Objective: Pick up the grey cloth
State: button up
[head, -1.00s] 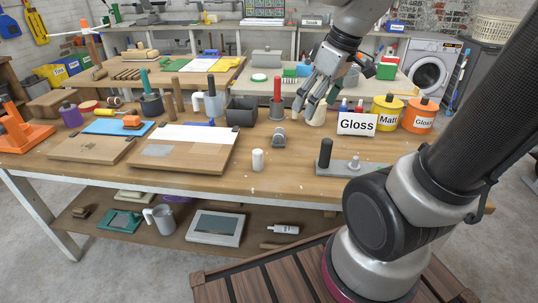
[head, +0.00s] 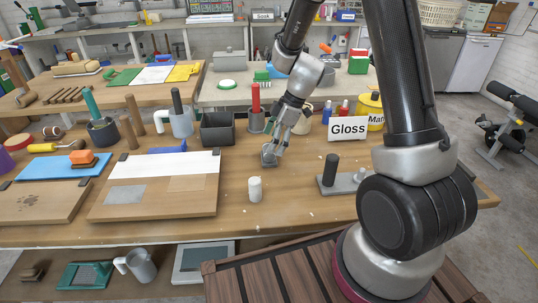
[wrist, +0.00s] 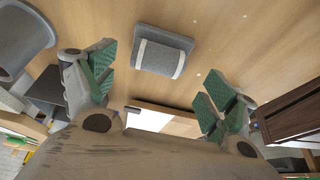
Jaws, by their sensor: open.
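The grey cloth (head: 267,156) lies on the wooden workbench, folded or rolled, partly covered by my gripper in the head view. In the wrist view the cloth (wrist: 163,52) shows whole, with two pale bands across it. My gripper (head: 275,147) reaches down over the cloth in the head view. In the wrist view my gripper (wrist: 157,88) is open, its green-padded fingers wide apart with nothing between them. The cloth lies beyond the fingertips there, roughly centred between them. I see no contact with it.
A white cylinder (head: 255,189) stands just in front of the cloth. A dark grey bin (head: 217,129) and a red-handled tool in a pot (head: 255,101) stand behind. A Gloss sign (head: 347,129) and a black-handled float (head: 331,172) are to the right. Boards (head: 150,205) lie left.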

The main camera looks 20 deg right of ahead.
jog(key=x, duration=0.4)
jog(key=shift+w+d, duration=0.1)
jog(key=shift+r, duration=0.1)
jog(key=c, duration=1.1)
jog(key=shift+c, duration=0.2)
jog(key=shift+r, duration=0.1)
notch_tip(320, 180, up, 10)
jog(key=shift+f, duration=0.1)
